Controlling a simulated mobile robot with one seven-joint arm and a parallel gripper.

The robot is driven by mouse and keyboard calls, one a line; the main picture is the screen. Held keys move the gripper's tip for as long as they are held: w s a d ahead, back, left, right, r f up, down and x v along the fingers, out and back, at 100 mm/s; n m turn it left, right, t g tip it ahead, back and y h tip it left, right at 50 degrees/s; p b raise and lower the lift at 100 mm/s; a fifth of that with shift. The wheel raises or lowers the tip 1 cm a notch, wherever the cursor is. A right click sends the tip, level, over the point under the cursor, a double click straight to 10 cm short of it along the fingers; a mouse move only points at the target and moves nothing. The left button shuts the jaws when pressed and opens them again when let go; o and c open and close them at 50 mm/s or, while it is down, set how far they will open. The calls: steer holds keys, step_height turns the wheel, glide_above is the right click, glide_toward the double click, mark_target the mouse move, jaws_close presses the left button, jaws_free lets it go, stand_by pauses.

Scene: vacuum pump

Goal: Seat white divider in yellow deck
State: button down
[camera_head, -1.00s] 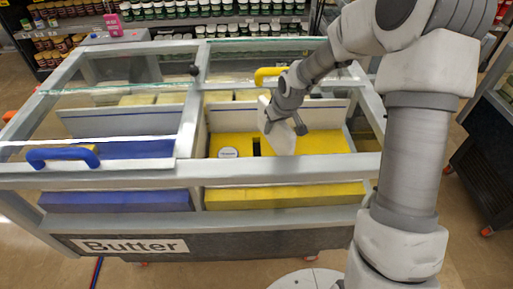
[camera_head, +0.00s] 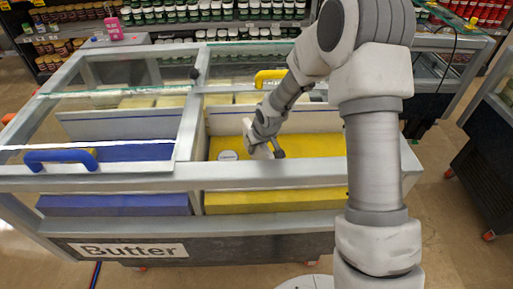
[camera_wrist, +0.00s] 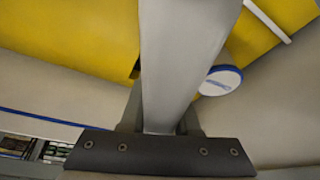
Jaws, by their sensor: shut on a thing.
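My gripper (camera_head: 264,152) is shut on the white divider (camera_head: 248,131) inside the right half of the freezer case, low over the yellow deck (camera_head: 315,146). In the head view my gripper hides most of the divider. In the wrist view the divider (camera_wrist: 187,55) is a pale slab running from the gripper (camera_wrist: 160,130) up to the top edge, with yellow deck (camera_wrist: 75,25) on both sides. A dark bit of the slot (camera_wrist: 135,68) shows at its left edge. I cannot tell whether the divider's end is in the slot.
A round white disc (camera_head: 228,155) with a blue rim lies on the deck left of my gripper. The case's front rail (camera_head: 290,174) and centre post (camera_head: 190,130) stand close by. A yellow handle (camera_head: 270,76) is behind; a blue-handled glass lid (camera_head: 60,158) covers the left half.

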mark_target(264, 145)
steer(key=shift+f+b, duration=0.5)
steer(key=shift+b, duration=0.05)
steer(key=c, duration=0.6)
jaws_free()
steer(key=shift+r, duration=0.1)
steer(key=shift+c, duration=0.2)
steer(key=shift+r+p, duration=0.25)
steer(key=shift+p, duration=0.15)
steer(key=p+v, duration=0.1)
steer(key=v, duration=1.1)
steer(key=shift+r+p, duration=0.4)
steer(key=s+d+r+m+h, duration=0.2)
steer(key=s+d+r, duration=0.4)
steer(key=s+r, duration=0.5)
steer(key=s+d+r+m, duration=0.1)
steer(key=s+r, duration=0.2)
steer(key=s, duration=0.4)
steer(key=s+d+r+m+t, duration=0.1)
steer(key=s+d+r, duration=0.1)
steer(key=s+r, duration=0.2)
steer(key=s, duration=0.3)
steer(key=shift+s+d+r+m, duration=0.2)
steer(key=shift+s+r+m, duration=0.05)
steer(key=shift+s+m, duration=0.1)
